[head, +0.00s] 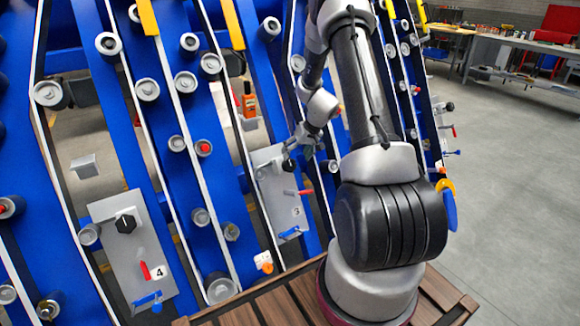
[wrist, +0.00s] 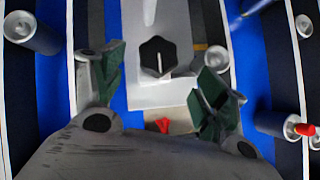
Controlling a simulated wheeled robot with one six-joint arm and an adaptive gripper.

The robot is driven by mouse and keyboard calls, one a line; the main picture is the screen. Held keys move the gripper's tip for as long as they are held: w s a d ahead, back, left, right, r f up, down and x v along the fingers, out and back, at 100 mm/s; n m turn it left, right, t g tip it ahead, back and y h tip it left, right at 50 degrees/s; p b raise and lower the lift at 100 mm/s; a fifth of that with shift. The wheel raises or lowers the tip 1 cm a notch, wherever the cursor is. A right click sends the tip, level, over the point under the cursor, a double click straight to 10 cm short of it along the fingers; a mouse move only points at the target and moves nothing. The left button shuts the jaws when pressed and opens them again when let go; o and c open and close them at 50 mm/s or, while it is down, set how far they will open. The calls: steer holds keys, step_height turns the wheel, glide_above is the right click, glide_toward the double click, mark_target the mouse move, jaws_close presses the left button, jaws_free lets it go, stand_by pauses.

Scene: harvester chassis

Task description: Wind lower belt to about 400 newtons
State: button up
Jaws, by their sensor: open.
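A grey panel (head: 278,190) on the blue chassis carries a black knob (head: 290,165), a red handle (head: 298,192) and a blue lever (head: 290,233). My gripper (head: 305,142) is at the top of this panel, close to the knob. In the wrist view my gripper (wrist: 163,65) is open, with one dark green finger on each side of the black knob (wrist: 157,57). The knob has a white pointer line, roughly upright in the picture. I cannot tell whether the fingers touch it. A red part (wrist: 157,125) shows below, between the fingers. No tension reading is legible.
A second panel (head: 120,245) marked 4, with its own knob and handles, is at the left. White belts (head: 165,80) and grey rollers (head: 146,89) line the blue frames. The floor (head: 510,190) at the right is clear. Workbenches (head: 520,50) stand behind.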

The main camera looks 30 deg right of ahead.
mark_target(291, 164)
steer(key=shift+n, duration=0.4)
steer(key=x, duration=0.8)
steer(key=shift+d, duration=0.15)
steer(key=c, duration=1)
